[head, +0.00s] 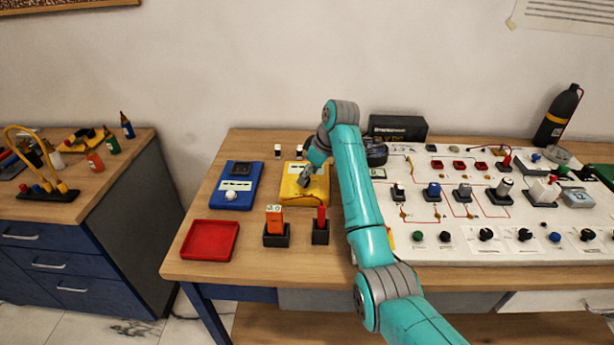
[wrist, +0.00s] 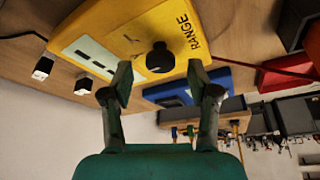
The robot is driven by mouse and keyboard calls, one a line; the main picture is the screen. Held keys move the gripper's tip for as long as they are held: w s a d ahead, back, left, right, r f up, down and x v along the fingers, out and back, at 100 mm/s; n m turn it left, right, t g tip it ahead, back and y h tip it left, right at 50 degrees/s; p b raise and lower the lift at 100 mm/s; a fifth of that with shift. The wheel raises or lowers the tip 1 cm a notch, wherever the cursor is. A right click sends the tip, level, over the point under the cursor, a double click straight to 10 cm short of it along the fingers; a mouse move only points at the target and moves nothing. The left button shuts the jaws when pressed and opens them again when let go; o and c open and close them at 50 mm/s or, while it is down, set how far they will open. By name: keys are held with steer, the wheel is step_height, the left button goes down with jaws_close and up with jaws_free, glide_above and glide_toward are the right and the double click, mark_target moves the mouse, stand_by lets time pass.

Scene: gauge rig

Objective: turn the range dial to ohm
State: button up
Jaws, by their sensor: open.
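The yellow meter (head: 288,194) lies on the table left of my arm in the head view. In the wrist view the yellow meter (wrist: 110,30) carries the word RANGE and a pale strip with markings too small to read. Its black range dial (wrist: 160,58) stands beside the word; in the head view my gripper hides it. My gripper (head: 306,180) is over the meter. In the wrist view my gripper (wrist: 160,80) is open and empty, with its two fingers apart on either side below the dial. I cannot tell where the dial points.
A blue meter (head: 220,198) lies left of the yellow one. A red tray (head: 209,241), an orange block (head: 275,217) and a red piece (head: 321,216) in dark holders stand in front. A white panel (head: 440,240) with several knobs fills the right side.

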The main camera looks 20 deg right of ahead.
steer(key=shift+w+a+f, duration=0.25)
steer(key=shift+f, duration=0.4)
jaws_close()
steer(key=m, duration=0.2)
steer(key=m+t+h, duration=0.1)
steer(key=m, duration=0.1)
steer(key=shift+s+a+m+h, duration=0.15)
steer(key=shift+a+m+h, duration=0.05)
steer(key=shift+m+h, duration=0.1)
steer(key=m+h, duration=0.2)
steer(key=m, duration=0.3)
steer(key=shift+a, duration=0.1)
stand_by(0.5)
